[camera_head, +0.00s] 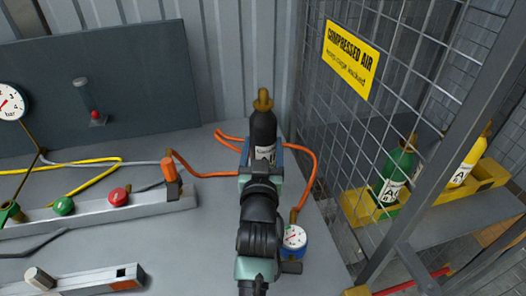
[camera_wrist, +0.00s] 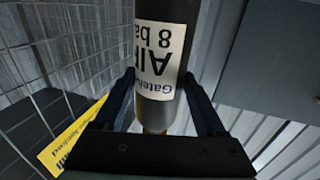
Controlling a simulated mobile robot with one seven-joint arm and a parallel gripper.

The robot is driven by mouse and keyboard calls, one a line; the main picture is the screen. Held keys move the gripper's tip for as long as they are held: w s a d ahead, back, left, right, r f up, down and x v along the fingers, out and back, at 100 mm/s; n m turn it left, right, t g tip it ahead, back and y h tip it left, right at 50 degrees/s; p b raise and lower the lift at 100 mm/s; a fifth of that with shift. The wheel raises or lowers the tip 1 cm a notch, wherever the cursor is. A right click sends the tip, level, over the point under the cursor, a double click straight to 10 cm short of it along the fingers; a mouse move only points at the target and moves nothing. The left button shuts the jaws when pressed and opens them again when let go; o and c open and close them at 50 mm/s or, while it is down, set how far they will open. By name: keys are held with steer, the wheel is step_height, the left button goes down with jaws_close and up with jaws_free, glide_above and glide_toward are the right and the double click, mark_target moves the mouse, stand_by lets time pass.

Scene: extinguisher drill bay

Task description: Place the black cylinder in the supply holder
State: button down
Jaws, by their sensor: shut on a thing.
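The black cylinder (camera_head: 263,128) with a white label and brass top stands about upright over the grey bench. My gripper (camera_head: 262,158) is shut around its body from the near side. In the wrist view, the cylinder (camera_wrist: 158,15) runs down between the two dark fingers (camera_wrist: 160,88), with its label upside down. Whether its base touches the bench is hidden behind my gripper. No holder is marked by name; a yellow rack (camera_head: 353,210) inside the mesh cage at right holds a green cylinder (camera_head: 396,172) and a yellow cylinder (camera_head: 468,160).
The wire mesh cage (camera_head: 350,130) with a yellow sign (camera_head: 350,60) stands between my gripper and the rack. An orange hose (camera_head: 313,160) loops around the cylinder to a blue-based gauge (camera_head: 293,240). A grey manifold (camera_head: 150,203) lies left. The bench between is mostly clear.

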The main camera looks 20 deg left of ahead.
steer(key=shift+f, duration=0.35)
steer(key=shift+c, duration=1.9)
jaws_free()
steer(key=shift+f, duration=0.4)
steer(key=o, duration=0.4)
steer(key=shift+r, duration=0.15)
steer(key=shift+s+d, duration=0.1)
steer(key=shift+s, duration=0.05)
steer(key=v, duration=1.1)
steer(key=shift+s+d+r+p, duration=0.1)
steer(key=shift+s+p, duration=0.2)
steer(key=shift+s, duration=0.05)
